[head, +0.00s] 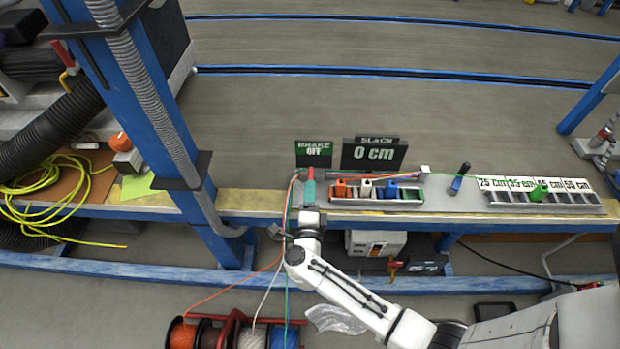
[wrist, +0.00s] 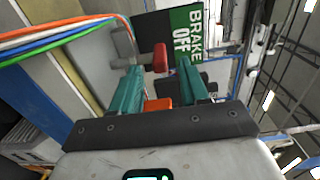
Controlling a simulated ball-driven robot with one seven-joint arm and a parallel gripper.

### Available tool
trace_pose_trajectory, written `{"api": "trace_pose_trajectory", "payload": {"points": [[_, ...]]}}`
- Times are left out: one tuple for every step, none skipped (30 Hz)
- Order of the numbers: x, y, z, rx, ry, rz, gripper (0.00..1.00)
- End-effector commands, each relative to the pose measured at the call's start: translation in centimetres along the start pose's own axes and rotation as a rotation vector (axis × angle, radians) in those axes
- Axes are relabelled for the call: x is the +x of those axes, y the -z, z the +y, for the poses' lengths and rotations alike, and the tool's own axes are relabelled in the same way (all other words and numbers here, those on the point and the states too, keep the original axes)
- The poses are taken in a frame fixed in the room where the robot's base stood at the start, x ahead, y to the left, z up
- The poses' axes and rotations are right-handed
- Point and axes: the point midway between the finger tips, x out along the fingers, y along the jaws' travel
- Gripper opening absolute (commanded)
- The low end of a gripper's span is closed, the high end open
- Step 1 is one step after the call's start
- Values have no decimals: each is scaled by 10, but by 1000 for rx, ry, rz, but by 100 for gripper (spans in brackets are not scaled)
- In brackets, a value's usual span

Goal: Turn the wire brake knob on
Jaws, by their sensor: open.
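The brake sign (head: 314,154) reads "BRAKE OFF" on green and black; it also shows, turned on its side, in the wrist view (wrist: 187,27). A red knob (wrist: 160,58) on a grey fitting shows in front of the sign. In the head view a small red tip (head: 311,173) shows just above my gripper (head: 308,190). My gripper's teal fingers are open in the wrist view (wrist: 158,68). The red knob appears between the two fingertips, nearer the right one; I cannot tell whether either finger touches it. My gripper hides the knob's base in the head view.
Orange, white, blue and green wires (wrist: 60,35) run close beside the fingers. The slack sign (head: 375,154) reads 0 cm. Coloured clips (head: 365,188) sit in a rack to the right. A blue post (head: 135,110) stands left of my gripper.

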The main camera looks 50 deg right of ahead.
Motion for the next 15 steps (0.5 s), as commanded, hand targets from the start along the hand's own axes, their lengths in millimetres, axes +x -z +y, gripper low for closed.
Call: {"api": "trace_pose_trajectory", "payload": {"points": [[10, 0, 1, 2, 0, 2, 45], [16, 0, 1, 2, 0, 2, 45], [23, -1, 1, 2, 1, 2, 45], [28, 0, 1, 1, 1, 1, 45], [32, 0, 1, 1, 1, 1, 45], [38, 0, 1, 1, 1, 0, 45], [42, 0, 1, 1, 1, 1, 45], [46, 0, 1, 0, 1, 1, 45], [50, 0, 1, 0, 0, 0, 45], [52, 0, 1, 0, 1, 1, 45], [55, 0, 1, 0, 1, 1, 45], [57, 0, 0, 0, 1, -1, 45], [58, 0, 0, -1, 1, -2, 45], [59, 0, 0, -1, 1, -2, 45], [60, 0, 0, -1, 1, -2, 45]]}}
